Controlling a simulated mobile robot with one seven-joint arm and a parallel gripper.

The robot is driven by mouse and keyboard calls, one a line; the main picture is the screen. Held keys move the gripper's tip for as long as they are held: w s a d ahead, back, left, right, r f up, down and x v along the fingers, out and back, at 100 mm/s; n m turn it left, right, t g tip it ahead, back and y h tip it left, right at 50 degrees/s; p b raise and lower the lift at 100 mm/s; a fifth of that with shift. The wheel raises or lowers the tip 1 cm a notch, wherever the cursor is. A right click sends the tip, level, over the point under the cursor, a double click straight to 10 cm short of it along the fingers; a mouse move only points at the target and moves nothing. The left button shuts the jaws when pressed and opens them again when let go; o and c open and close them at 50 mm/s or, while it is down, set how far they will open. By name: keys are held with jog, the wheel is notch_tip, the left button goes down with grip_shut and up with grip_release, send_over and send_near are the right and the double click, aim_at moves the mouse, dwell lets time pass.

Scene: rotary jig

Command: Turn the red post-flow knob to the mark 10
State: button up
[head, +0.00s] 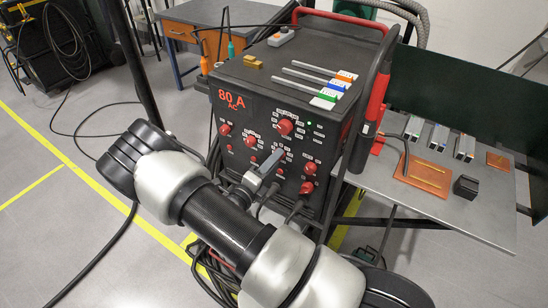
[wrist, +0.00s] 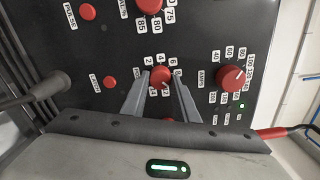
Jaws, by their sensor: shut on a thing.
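A small red knob (wrist: 160,75) sits on the black panel in the wrist view, ringed by small number labels, among them 2 and 6. I take it for the post-flow knob, though its name label is not readable. My gripper (wrist: 161,84) is shut on this knob, with one finger on each side. Where the knob's pointer stands, and the mark 10, I cannot make out clearly. In the head view my gripper (head: 272,162) is at the middle of the machine's front panel, and its fingers hide most of the knob.
Other red knobs are close by: a larger one (wrist: 232,77) to the right, one above (wrist: 150,5), and small ones at left (wrist: 109,82). The black welding machine (head: 290,65) shows 80 A. A grey table (head: 460,205) stands to its right. Cables hang below the panel.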

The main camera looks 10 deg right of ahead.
jog(key=shift+n, duration=0.6)
jog(key=o, duration=1.1)
jog(key=shift+c, duration=0.2)
jog(key=v, duration=1.7)
jog(key=shift+s+p, duration=0.25)
jog(key=shift+p, duration=0.05)
jog(key=shift+a, duration=0.15)
